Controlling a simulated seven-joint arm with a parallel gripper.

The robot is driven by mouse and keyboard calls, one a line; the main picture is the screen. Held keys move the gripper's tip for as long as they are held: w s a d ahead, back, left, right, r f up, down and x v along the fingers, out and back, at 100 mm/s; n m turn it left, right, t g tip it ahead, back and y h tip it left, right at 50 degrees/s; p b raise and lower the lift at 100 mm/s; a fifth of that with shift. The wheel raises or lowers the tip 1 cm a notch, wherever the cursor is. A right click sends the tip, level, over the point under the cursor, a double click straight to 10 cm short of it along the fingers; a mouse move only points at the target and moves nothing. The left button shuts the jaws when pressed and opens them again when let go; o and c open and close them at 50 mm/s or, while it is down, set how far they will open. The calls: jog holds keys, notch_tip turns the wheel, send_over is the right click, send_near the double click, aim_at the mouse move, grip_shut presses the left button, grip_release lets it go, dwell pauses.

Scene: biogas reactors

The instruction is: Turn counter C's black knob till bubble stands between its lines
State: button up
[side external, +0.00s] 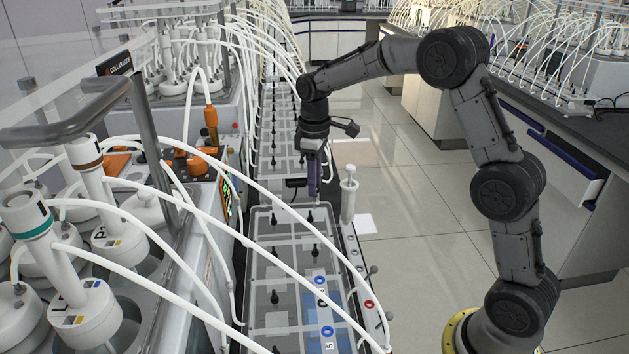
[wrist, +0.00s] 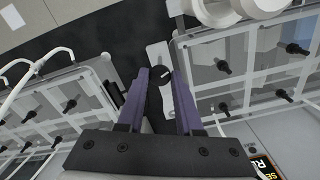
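In the wrist view, a round black knob (wrist: 161,74) with a white mark on it sits on a narrow pale plate (wrist: 157,53). My gripper (wrist: 160,77) is open, its two purple fingers on either side of the knob in the picture. Whether the fingers are level with the knob or above it, I cannot tell. In the side external view, my gripper (side external: 313,195) points down near the far end of the nearest clear counter tray (side external: 262,222). The knob is not distinguishable there. I cannot make out the bubble or its lines, or a letter C beside this knob.
Clear trays with black pegs stand on both sides of the fingers in the wrist view. A white plunger-like post (side external: 348,195) stands right of my gripper. White tubes (side external: 230,205) arch over the near tray from the reactors at left.

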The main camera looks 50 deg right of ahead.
jog(key=o, duration=0.4)
jog(key=shift+r, duration=6.95)
